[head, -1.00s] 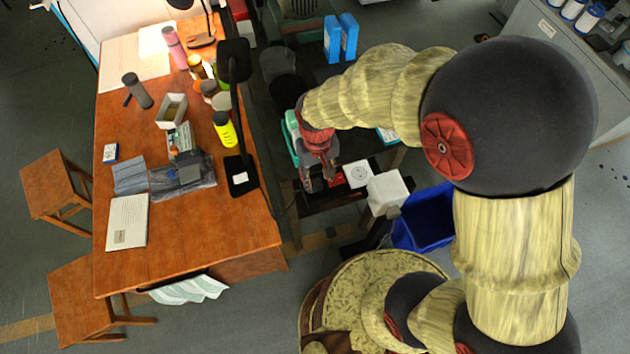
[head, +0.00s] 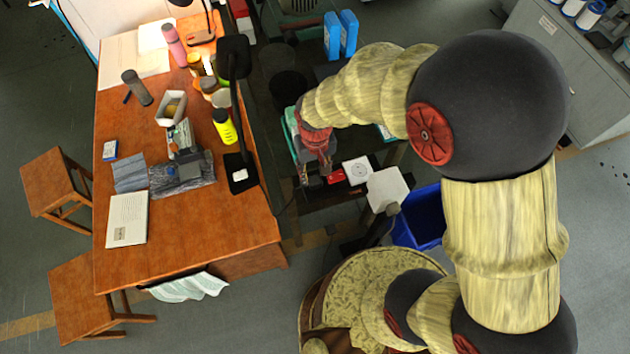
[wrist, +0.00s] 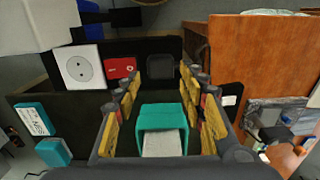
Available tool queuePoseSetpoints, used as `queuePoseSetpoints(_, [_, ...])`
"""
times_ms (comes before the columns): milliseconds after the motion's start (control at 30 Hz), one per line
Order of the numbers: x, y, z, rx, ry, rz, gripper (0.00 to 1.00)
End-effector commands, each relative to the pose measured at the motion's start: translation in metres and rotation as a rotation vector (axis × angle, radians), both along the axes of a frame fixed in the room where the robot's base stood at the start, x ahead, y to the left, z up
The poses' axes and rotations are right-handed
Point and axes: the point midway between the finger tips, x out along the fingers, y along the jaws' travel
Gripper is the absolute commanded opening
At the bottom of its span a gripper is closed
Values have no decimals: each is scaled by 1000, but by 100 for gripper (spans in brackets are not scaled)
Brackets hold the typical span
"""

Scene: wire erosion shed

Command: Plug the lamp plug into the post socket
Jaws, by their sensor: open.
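The socket (head: 357,170) is a white square plate with a round recess, right of my gripper in the head view. In the wrist view it shows at upper left (wrist: 80,67), facing the camera, with no plug in it. My gripper (head: 320,168) is open and points down beside the table. In the wrist view its yellow-padded fingers (wrist: 163,83) stand apart with nothing clearly held. A dark, rounded square thing (wrist: 160,71) shows beyond the fingertips; I cannot tell whether it is the plug. I cannot make out the lamp plug for certain. A black lamp (head: 238,165) stands on the table's right side.
A red box (wrist: 119,68) lies beside the socket. A teal container (wrist: 162,117) is low between the fingers. A white block (head: 387,188) stands right of the socket, near a blue bin (head: 418,222). The wooden table (head: 200,245) borders the left.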

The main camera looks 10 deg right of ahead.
Motion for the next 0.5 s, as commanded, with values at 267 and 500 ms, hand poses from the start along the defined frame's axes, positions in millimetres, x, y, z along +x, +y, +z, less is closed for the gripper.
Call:
queuePoseSetpoints(267, [-2,0,-26,-2,5,0,41])
queuePoseSetpoints(500, [-1,1,-51,0,1,0,41])
